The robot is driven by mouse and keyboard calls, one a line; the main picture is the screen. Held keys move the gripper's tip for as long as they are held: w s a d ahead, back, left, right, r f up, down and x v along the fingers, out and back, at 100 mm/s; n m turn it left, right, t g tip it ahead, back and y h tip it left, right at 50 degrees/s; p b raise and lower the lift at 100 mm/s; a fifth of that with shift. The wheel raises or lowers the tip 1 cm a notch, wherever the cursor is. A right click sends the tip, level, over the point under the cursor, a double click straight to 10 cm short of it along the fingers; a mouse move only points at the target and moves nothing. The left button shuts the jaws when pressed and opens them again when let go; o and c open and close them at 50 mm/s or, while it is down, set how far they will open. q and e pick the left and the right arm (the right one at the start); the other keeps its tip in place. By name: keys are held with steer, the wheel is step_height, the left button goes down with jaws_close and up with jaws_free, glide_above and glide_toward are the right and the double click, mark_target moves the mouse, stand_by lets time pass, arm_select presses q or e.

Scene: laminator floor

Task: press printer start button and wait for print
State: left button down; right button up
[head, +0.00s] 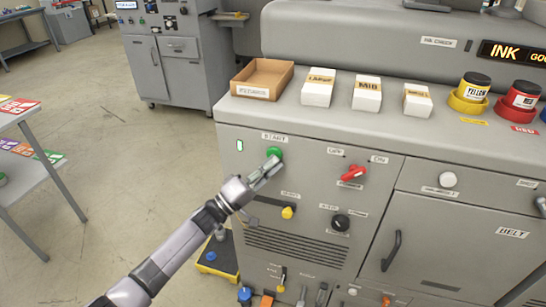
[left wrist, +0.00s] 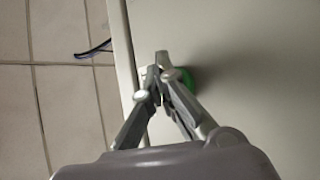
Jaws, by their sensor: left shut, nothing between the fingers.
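The printer (head: 300,218) is a large grey machine with a control panel on its front. The green start button (head: 274,153) sits under a START label near the panel's upper left. My left gripper (head: 272,163) is shut and empty, with its fingertips at the button. In the left wrist view the shut fingers (left wrist: 160,65) partly cover the green button (left wrist: 186,82). I cannot tell whether the tips press it or only stand close in front of it. A small green light (head: 240,145) shows left of the button. My right gripper is not in view.
A red switch (head: 353,173), a yellow knob (head: 288,212) and a black knob (head: 340,222) are on the same panel. A cardboard tray (head: 262,78), white boxes (head: 318,88) and ink jars (head: 471,90) stand on the ledge. Open floor (head: 100,150) lies left.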

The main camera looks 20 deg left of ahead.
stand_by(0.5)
arm_select(q)
steer(key=shift+s+p, duration=0.75)
steer(key=shift+s, duration=0.1)
steer(key=s+p, duration=0.3)
steer(key=s, duration=0.2)
steer(key=shift+a, duration=0.1)
